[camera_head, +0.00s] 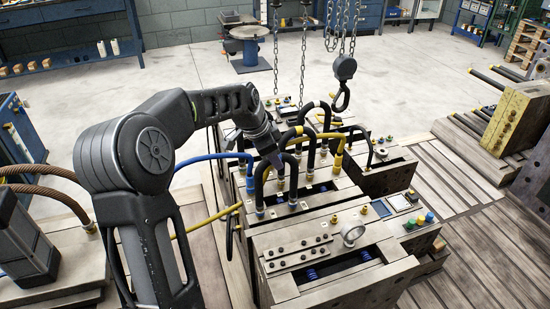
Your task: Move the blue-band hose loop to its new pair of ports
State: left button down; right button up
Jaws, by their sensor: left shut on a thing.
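The blue-band hose loop (259,188) is a black hose arch on the near part of the mould block (325,195). Blue shows low on its legs, which come down to the ports on the top face. My left gripper (276,161) reaches down from the upper left and is shut at the crown of this loop. The fingertips are small and dark against the hose, and they hide part of the crown. I cannot tell whether the leg ends are fully seated. My right gripper is not in view.
Black loops with yellow bands (338,158) stand close behind and to the right. A blue hose (213,156) runs in from the left. A crane hook (342,95) hangs on chains above the far side.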

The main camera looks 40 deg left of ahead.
pick_arm(q)
jog(key=shift+d+f, duration=0.1)
jog(key=shift+d, duration=0.2)
jog(key=c, duration=1.1)
grip_release()
jog(key=shift+c, duration=0.2)
jog(key=v, duration=0.8)
jog(key=shift+a, duration=0.1)
